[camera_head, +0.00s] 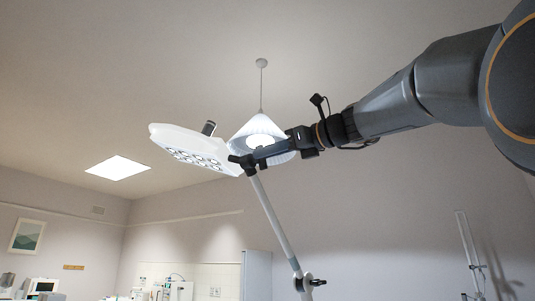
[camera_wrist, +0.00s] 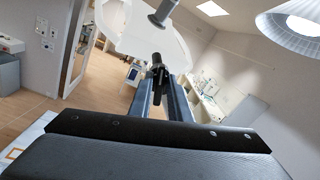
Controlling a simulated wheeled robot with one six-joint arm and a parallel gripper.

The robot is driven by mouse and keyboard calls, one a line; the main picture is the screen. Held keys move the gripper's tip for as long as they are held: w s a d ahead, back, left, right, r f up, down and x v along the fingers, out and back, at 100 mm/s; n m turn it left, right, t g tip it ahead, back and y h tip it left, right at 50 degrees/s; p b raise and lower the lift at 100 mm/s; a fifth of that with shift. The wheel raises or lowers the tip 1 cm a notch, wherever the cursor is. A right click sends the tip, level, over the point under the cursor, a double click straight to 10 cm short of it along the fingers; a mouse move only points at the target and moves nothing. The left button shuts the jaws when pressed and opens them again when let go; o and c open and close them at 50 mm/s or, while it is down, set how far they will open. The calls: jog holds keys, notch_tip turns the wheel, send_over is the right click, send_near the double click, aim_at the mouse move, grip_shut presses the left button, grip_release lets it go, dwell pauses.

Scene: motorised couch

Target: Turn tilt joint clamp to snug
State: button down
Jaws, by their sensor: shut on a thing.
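The tilt joint clamp (camera_wrist: 157,63) is a small black part at the edge of the white lamp head (camera_head: 187,146). My gripper (camera_head: 244,161) reaches in from the right and is shut on the clamp, where the lamp head meets its pale support arm (camera_head: 272,216). In the wrist view, the two fingers of my gripper (camera_wrist: 159,88) close around the dark clamp, and the white lamp head (camera_wrist: 130,36) lies just beyond. The fingers hide part of the clamp, so its exact turn cannot be read.
A grey handle (camera_head: 209,128) stands on the lamp head. A white pendant shade (camera_head: 252,127) hangs close behind my gripper and also shows in the wrist view (camera_wrist: 298,22). Another black knob (camera_head: 316,282) sits lower on the support arm. Open air surrounds the lamp's left side.

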jog(key=shift+s+a+f+n+b, duration=0.15)
jog(key=shift+n+b, duration=1)
jog(key=shift+n, duration=0.9)
jog(key=shift+f+n+b, duration=0.1)
jog(key=shift+n+b, duration=1)
jog(key=shift+n, duration=0.95)
jog(key=c, duration=1.6)
grip_release()
jog(key=shift+c, duration=0.2)
jog(key=b+v, duration=0.2)
jog(key=v, duration=0.6)
